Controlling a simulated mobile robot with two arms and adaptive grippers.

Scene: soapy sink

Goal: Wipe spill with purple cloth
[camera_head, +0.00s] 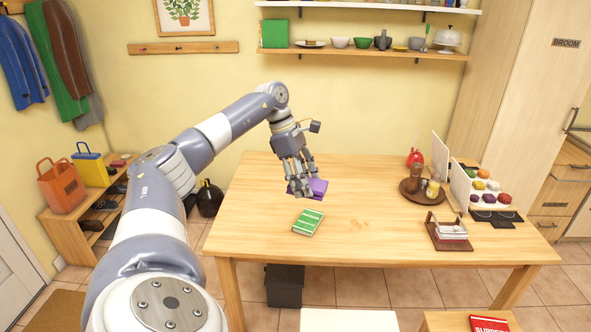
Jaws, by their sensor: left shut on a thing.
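My left gripper (300,188) is over the left part of the wooden table, pointing down. It is shut on the purple cloth (318,187), which shows to the right of the fingers, at or just above the tabletop. The fingers hide part of the cloth. A faint orange-brown spill (357,224) lies on the table, to the right of and nearer than the cloth. My right gripper is not in view.
A green-and-white striped cloth or packet (308,222) lies left of the spill. A napkin holder (449,232) and a round brown tray (412,189) with bottles stand on the right. The wooden table (270,240) is clear around the spill.

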